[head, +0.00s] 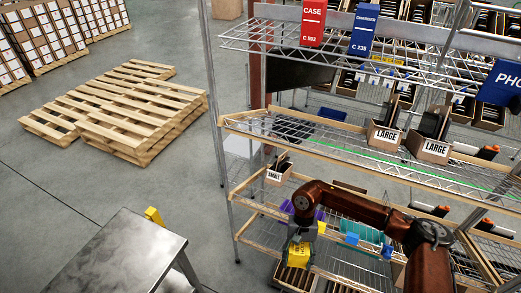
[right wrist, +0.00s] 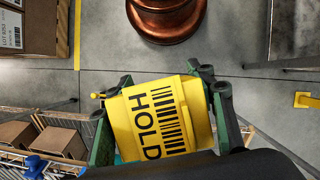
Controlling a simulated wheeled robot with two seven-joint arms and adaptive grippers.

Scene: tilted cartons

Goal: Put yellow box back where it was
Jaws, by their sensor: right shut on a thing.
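The yellow box (head: 299,254) has black print on it. In the right wrist view the yellow box (right wrist: 160,117) reads "HOLD" beside a barcode. My right gripper (head: 300,246) is shut on it, with green fingers on both sides of the box in the right wrist view (right wrist: 160,110). In the head view the box is at the lower shelves of the wire rack (head: 345,148), in front of or above a carton with dark slats (head: 293,277); I cannot tell whether it touches anything there. My left gripper is not in view.
Small cartons marked "LARGE" (head: 385,137) and "SMALL" (head: 278,172) stand on the rack. Purple, teal (head: 361,231) and blue items sit on the lower shelf near my arm. A metal table (head: 120,254) stands at the lower left. Wooden pallets (head: 125,110) lie on open floor.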

